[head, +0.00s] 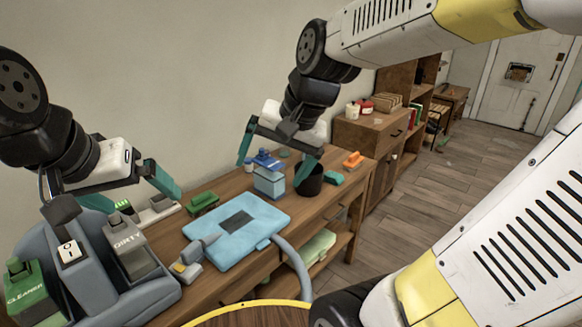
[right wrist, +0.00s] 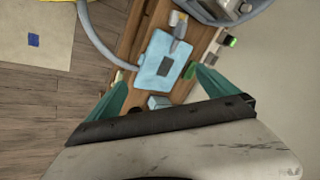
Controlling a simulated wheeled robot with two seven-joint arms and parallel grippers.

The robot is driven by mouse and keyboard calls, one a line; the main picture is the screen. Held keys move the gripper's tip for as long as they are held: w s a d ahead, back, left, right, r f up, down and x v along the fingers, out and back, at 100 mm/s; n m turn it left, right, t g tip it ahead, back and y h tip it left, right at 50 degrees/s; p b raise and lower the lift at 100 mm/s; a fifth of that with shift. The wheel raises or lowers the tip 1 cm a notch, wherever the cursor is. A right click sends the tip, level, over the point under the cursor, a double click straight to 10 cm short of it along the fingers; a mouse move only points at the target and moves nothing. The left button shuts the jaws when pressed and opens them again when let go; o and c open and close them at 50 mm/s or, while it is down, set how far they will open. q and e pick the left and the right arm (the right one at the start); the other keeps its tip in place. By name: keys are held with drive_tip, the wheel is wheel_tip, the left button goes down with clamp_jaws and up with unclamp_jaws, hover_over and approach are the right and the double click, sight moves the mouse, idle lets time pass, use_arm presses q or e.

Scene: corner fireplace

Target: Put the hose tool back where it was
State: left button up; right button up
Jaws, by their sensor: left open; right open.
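The hose tool (head: 200,252), grey with a yellow part, lies by the left edge of a light-blue flat case or mat (head: 262,213) on the wooden table. The tool also shows in the right wrist view (right wrist: 180,32). The cleaning machine (head: 85,255), with tanks marked CLEANER and DIRTY, stands at the left. A grey hose (head: 297,265) curves past the table front. My left gripper (head: 130,192) is open and empty, behind the machine.
A dark cup (head: 309,182), a green brush-like object (head: 203,203), a teal block (head: 333,178) and an orange object (head: 352,159) are on the table. A cabinet (head: 370,133) stands beyond. A round yellow-rimmed top (head: 260,315) is in front. Open floor lies right.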

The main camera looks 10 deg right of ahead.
drive_tip(key=s+d+r+n+t+h, duration=0.1)
drive_tip(key=s+d+n, duration=0.3)
drive_tip(key=s+d, duration=0.1)
drive_tip(key=shift+s+t, duration=0.4)
drive_tip(key=shift+s, duration=0.2)
